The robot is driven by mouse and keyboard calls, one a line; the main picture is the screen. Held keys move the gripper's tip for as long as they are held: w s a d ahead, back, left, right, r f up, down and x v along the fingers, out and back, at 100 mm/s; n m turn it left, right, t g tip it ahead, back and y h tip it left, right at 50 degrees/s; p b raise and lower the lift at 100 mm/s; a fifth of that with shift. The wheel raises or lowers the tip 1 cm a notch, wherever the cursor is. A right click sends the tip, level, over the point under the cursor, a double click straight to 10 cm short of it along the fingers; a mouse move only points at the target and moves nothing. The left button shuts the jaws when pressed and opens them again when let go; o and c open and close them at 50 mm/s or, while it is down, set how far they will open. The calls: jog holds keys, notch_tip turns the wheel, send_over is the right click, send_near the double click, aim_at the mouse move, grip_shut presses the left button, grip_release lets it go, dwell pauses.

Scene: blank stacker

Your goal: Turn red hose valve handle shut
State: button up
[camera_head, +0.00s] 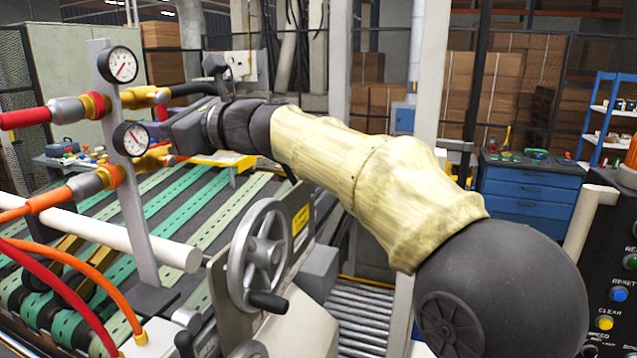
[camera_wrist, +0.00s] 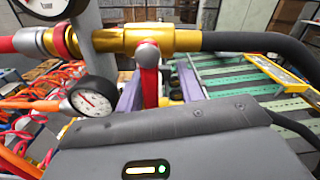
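The red hose valve is a brass body (camera_wrist: 120,40) with a red hose on its left and a black hose on its right. In the head view the brass valve (camera_head: 138,97) sits beside the upper gauge. Its red handle (camera_wrist: 149,85) points down toward me in the wrist view, across the line of the pipe. My gripper (camera_wrist: 158,88) reaches toward the handle, with one purple-grey finger on each side of it. The fingers look apart, with a clear gap on the right. Contact on the left cannot be told. The grey gripper body hides the fingers' bases.
An orange hose (camera_head: 45,200) feeds a second brass valve below. Two gauges, the upper (camera_head: 118,65) and lower (camera_head: 131,139), are on the grey post (camera_head: 140,215). A handwheel (camera_head: 262,255) stands below my arm. A green-slatted conveyor (camera_head: 190,205) lies behind.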

jog(key=b+v, duration=0.7)
jog(key=v, duration=1)
jog(key=w+d+f+m+t+h, duration=0.4)
jog(key=w+d+f+m, duration=0.1)
jog(key=m, duration=0.8)
jog(key=w+d+f+m+t+h+p, duration=0.1)
jog(key=w+d+f+m+t+h, duration=0.3)
jog(key=w+f+m, duration=0.3)
jog(key=shift+d+f+m+t+h+p, duration=0.3)
jog(key=shift+d+f+m+t, duration=0.35)
jog(key=shift+m, duration=2.25)
jog(key=shift+w, duration=0.1)
jog(key=s+a+r+n+g+y+b, duration=0.1)
jog(key=s+a+r+n+g+y, duration=0.3)
jog(key=n, duration=0.7)
jog(key=s+a+r+n+g+y+b, duration=0.1)
jog(key=s+a+r+n+g+y, duration=0.3)
jog(key=s+r+n, duration=0.5)
jog(key=a+n+g, duration=0.1)
jog(key=a+n, duration=0.1)
jog(key=n, duration=0.1)
jog(key=shift+a+r+n+y, duration=0.25)
jog(key=shift+r+n+y, duration=0.05)
